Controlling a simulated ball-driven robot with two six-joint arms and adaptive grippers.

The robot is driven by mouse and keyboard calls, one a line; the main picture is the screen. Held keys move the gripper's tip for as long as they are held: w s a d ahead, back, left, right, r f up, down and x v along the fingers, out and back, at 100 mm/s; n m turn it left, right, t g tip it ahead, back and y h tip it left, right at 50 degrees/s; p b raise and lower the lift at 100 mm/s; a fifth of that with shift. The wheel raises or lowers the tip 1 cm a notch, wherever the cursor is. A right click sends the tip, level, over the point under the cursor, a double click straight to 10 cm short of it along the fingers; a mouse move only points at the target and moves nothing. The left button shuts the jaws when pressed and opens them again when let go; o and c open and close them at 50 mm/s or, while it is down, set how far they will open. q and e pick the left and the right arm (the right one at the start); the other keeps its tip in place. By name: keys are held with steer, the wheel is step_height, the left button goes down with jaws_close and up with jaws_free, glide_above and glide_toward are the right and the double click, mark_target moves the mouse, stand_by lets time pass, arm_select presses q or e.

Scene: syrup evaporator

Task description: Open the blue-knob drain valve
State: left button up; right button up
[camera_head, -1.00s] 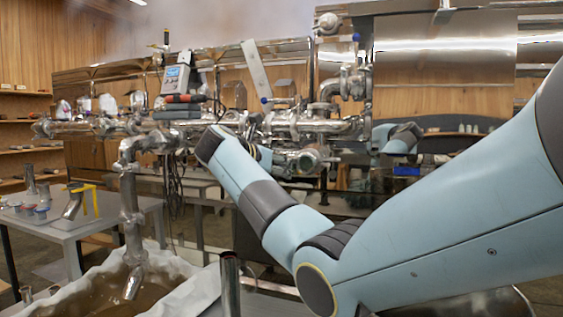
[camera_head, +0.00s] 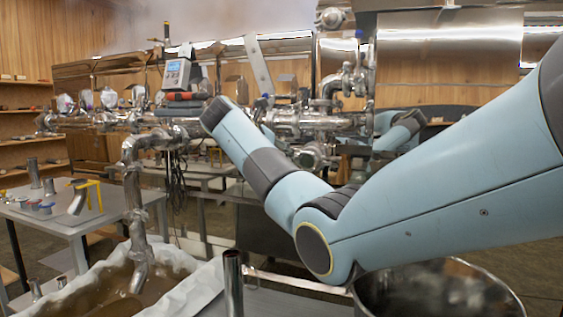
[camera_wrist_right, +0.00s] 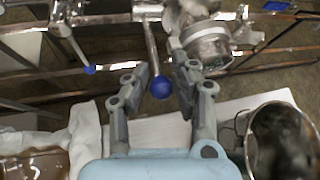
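A blue ball knob (camera_wrist_right: 161,88) on a metal lever hangs between the fingers of my right gripper (camera_wrist_right: 160,68) in the right wrist view. The fingers are apart, with a gap visible on each side of the knob. The lever runs up to the steel pipework. A second blue knob (camera_wrist_right: 90,70) on another lever is to the left, outside the fingers. In the head view my forearm covers most of the right gripper and the valve near it. My left gripper is in neither view.
A filter-lined tank (camera_head: 190,262) stands at lower left, and a round steel pot (camera_head: 440,262) at lower right. An upright steel tube (camera_head: 232,285) is at the bottom. A grey table (camera_head: 60,222) with cups is at left. Pipework (camera_head: 300,122) crosses the middle.

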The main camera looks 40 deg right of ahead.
steer(key=o, duration=0.4)
steer(key=shift+f, duration=0.15)
steer(key=v, duration=0.8)
steer(key=shift+a, duration=0.1)
steer(key=shift+a, duration=0.1)
